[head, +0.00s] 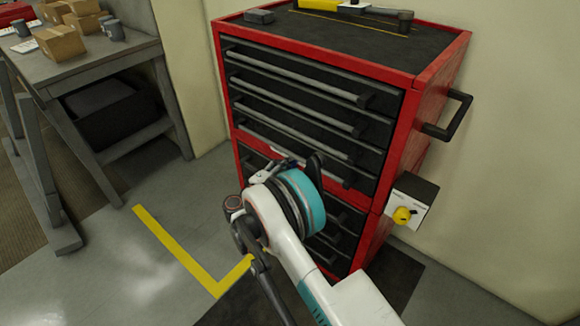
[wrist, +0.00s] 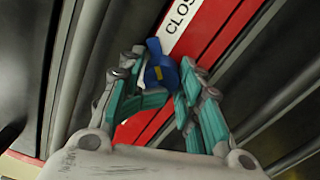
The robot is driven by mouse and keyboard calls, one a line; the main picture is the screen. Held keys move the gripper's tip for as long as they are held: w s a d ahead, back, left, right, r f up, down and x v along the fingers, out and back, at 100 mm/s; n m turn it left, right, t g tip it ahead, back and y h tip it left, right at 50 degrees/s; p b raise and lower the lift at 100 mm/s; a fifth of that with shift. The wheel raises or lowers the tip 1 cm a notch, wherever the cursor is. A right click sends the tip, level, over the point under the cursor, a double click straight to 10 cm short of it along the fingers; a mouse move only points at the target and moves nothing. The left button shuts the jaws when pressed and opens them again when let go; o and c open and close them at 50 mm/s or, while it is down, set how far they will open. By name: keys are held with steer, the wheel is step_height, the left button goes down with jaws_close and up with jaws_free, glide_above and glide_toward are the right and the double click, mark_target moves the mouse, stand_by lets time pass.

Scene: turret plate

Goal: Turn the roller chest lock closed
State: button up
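The red and black roller chest (head: 440,75) stands at centre right in the head view. In the wrist view a small blue lock knob (wrist: 161,66) with a yellow mark sits on the red strip, just below a white label (wrist: 180,22) partly reading "CLOS". My gripper (wrist: 162,76) has its fingers apart, one on each side of the knob. I cannot tell whether they touch it.
Drawer handles (head: 300,75) stick out across the chest front. A yellow knob on a white box (head: 410,198) and a black side handle (head: 447,115) are on the chest's right side. A workbench (head: 95,62) with boxes stands at left. Floor between is clear, with yellow tape (head: 180,250).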

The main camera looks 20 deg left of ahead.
steer(key=o, duration=0.3)
steer(key=shift+s+a+r, duration=0.1)
steer(key=shift+a+r, duration=0.15)
steer(key=shift+o, duration=0.2)
steer(key=shift+s, duration=0.25)
steer(key=shift+s+a, duration=0.1)
steer(key=v, duration=1.1)
steer(key=shift+s, duration=0.4)
steer(key=shift+r, duration=0.2)
